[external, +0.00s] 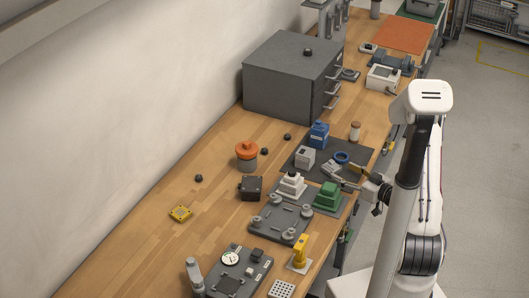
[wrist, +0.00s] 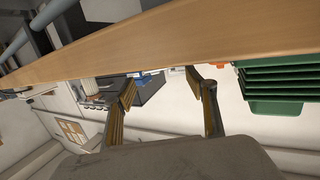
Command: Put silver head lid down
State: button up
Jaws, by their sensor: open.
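My gripper (external: 345,182) is at the right edge of the bench in the external view, beside the green stepped part (external: 328,197). In the wrist view my gripper (wrist: 161,80) has its two fingers spread wide with nothing between them. A silver-white stepped part (external: 291,186) stands upright on the dark fixture plate (external: 266,232), left of the green one. A small light grey piece (external: 331,168) lies on the dark mat (external: 292,164) close to my fingertips. I cannot tell which of these pale pieces is the silver head lid. Green ridges (wrist: 270,80) show at right in the wrist view.
A light grey block (external: 305,158), a blue part (external: 319,134) and a blue ring (external: 342,157) are on the mat. A black box (external: 250,188) and an orange-topped jar (external: 246,156) stand left. A large grey cabinet (external: 285,85) is behind. The bench's left side is mostly clear.

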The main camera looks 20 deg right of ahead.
jog(key=shift+v, duration=3.25)
jog(key=shift+w, duration=0.1)
